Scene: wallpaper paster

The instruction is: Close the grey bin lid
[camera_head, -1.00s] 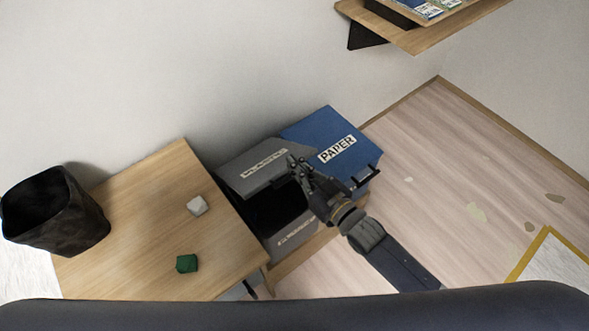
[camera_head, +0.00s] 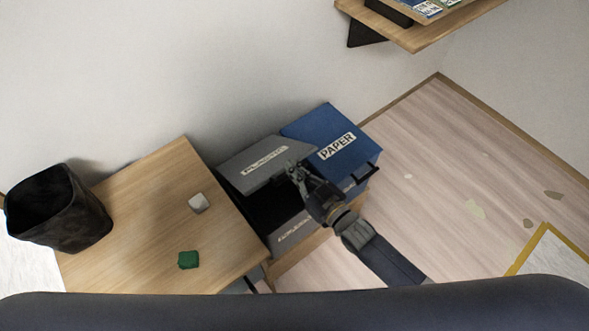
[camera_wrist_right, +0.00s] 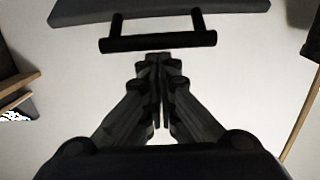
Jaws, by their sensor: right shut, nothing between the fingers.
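The grey bin (camera_head: 290,234) stands beside the table, and its lid (camera_head: 252,165), labelled PLASTIC, is partly raised. A dark opening shows between the lid and the bin's front. My right gripper (camera_head: 293,168) is shut and empty at the lid's right part, by its front edge. In the right wrist view, the shut fingertips (camera_wrist_right: 158,58) are just below a black bar handle (camera_wrist_right: 158,41) on a grey panel's edge (camera_wrist_right: 150,10); I cannot tell if they touch. My left gripper is not in view.
A blue bin (camera_head: 325,140) labelled PAPER stands right of the grey bin, its lid shut. A wooden table (camera_head: 150,215) at left holds a black basket (camera_head: 60,212), a white block (camera_head: 198,203) and a green block (camera_head: 188,260). A wall shelf (camera_head: 430,35) is above right. The floor at right is mostly clear.

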